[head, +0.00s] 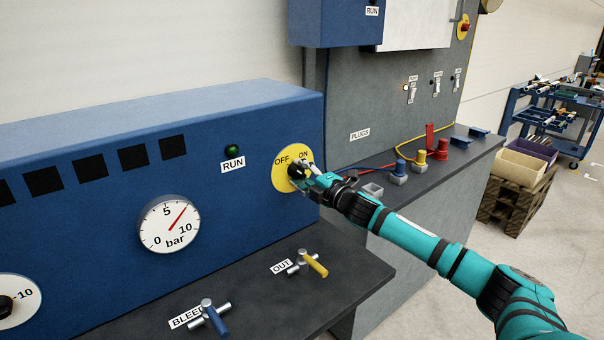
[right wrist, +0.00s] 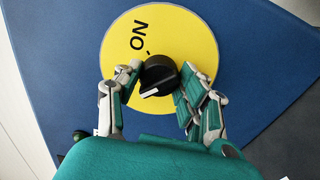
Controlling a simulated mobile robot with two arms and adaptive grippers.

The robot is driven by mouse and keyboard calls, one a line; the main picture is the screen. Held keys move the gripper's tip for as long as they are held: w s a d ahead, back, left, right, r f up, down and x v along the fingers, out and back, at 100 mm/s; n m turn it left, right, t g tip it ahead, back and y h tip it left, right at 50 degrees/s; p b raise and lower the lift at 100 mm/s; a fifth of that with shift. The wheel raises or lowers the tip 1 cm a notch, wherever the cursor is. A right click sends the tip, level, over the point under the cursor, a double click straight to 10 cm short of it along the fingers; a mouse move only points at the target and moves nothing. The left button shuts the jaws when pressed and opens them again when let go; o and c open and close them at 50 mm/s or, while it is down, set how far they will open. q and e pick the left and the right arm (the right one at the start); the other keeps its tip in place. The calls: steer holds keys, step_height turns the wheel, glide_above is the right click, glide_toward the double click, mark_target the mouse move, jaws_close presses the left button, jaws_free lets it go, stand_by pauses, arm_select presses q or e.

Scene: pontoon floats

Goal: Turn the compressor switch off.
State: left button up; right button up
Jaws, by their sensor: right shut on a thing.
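The compressor switch is a black knob (head: 295,171) on a round yellow plate (head: 282,180) marked OFF at left and ON at right, on the blue compressor panel. My right gripper (head: 304,172) reaches it from the right in the head view. In the right wrist view, the gripper (right wrist: 155,90) has its fingers closed on both sides of the knob (right wrist: 159,74). A white pointer line shows on the knob; I cannot tell which label it points to. The ON label shows there, but OFF does not. My left gripper is not in view.
A green RUN lamp (head: 232,150) and a pressure gauge (head: 169,224), needle between 5 and 10, are left of the switch. A yellow OUT valve handle (head: 313,263) and a blue BLEED handle (head: 214,319) stand on the ledge below. Colored plugs (head: 419,160) stand to the right.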

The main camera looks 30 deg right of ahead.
steer(key=shift+f, duration=0.15)
steer(key=o, duration=1.2)
steer(key=shift+c, duration=0.2)
steer(key=shift+s, duration=0.1)
steer(key=s, duration=1.1)
steer(key=shift+s+d, duration=0.4)
steer(key=shift+d, duration=0.05)
